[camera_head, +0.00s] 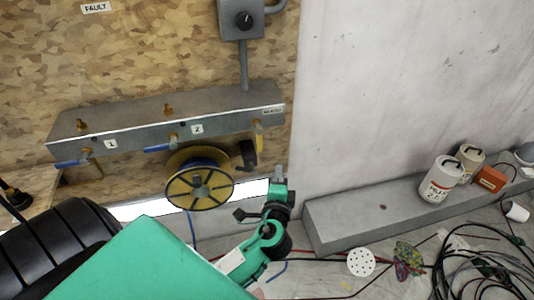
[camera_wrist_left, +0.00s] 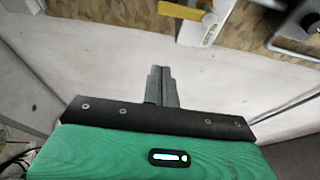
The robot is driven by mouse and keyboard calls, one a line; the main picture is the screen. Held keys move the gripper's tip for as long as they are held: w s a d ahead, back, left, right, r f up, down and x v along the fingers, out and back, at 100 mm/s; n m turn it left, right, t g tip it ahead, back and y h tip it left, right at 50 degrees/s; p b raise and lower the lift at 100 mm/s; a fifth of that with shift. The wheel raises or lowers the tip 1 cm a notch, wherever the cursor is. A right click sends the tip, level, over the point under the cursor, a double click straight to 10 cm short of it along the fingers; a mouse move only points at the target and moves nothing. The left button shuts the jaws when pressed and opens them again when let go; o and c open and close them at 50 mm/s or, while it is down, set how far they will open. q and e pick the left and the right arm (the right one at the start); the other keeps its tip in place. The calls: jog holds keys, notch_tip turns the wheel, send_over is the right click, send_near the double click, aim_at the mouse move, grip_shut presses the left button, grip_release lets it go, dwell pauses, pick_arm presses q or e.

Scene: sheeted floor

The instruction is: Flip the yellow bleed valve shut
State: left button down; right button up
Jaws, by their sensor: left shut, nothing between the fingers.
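The yellow bleed valve (camera_head: 258,135) is at the right end of the grey metal manifold (camera_head: 225,121), just below a small white label. Its handle points downward in the head view. In the left wrist view the yellow handle (camera_wrist_left: 187,14) is at the top, beside the label plate. My left gripper (camera_head: 279,173) is below and a little right of the valve in the head view, apart from it. Its fingers (camera_wrist_left: 161,72) are together and empty. My right gripper is in neither view.
Two blue-handled valves (camera_head: 157,149) sit further left on the manifold. A yellow-rimmed reel (camera_head: 199,180) hangs below it, left of my gripper. A grey conduit box (camera_head: 241,18) is above.

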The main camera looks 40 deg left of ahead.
pick_arm(q)
jog(key=shift+r, duration=0.3)
jog(key=shift+a, duration=0.1)
